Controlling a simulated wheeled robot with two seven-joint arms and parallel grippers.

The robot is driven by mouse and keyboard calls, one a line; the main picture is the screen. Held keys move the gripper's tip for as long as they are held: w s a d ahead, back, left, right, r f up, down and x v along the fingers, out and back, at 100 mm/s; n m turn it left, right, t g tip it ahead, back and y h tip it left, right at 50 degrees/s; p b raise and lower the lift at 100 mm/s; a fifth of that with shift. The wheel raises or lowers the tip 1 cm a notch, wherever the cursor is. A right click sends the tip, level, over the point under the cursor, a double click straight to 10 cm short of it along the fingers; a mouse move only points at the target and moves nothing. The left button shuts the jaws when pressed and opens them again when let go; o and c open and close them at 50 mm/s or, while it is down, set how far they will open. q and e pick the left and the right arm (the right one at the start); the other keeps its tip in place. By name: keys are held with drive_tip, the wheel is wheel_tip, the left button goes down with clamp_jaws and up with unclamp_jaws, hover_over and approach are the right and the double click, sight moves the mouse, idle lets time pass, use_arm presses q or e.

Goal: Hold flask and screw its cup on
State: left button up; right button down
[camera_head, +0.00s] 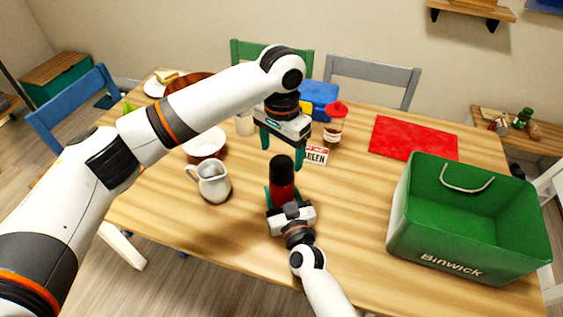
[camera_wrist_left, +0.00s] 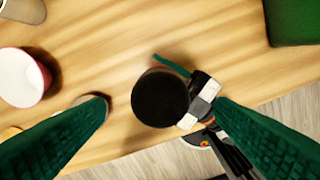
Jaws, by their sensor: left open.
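A red flask (camera_head: 282,193) stands upright near the table's front edge, with a black cup (camera_head: 281,169) on its top. The cup shows from above as a black disc in the left wrist view (camera_wrist_left: 160,97); I cannot tell whether it is screwed tight. My right gripper (camera_head: 283,196) is at the lower part of the flask, with fingers around its sides; its far finger is mostly hidden. My left gripper (camera_head: 283,151) is open and empty, above and just behind the cup in the head view. Its green fingers are wide apart in the wrist view.
A white jug (camera_head: 213,183) and a red-white bowl (camera_head: 204,145) stand left of the flask. A red-lidded jar (camera_head: 334,125) and a small sign (camera_head: 316,156) stand behind it. A green bin (camera_head: 455,246) is at the right, a red mat (camera_head: 413,138) behind it.

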use_arm(q)
wheel_tip(320, 180, up, 6)
drive_tip(key=shift+r, duration=0.1)
use_arm(e)
drive_tip(key=shift+c, duration=2.2)
unclamp_jaws()
use_arm(q)
drive_tip(key=shift+f, duration=0.2)
use_arm(e)
drive_tip(key=v, duration=1.2)
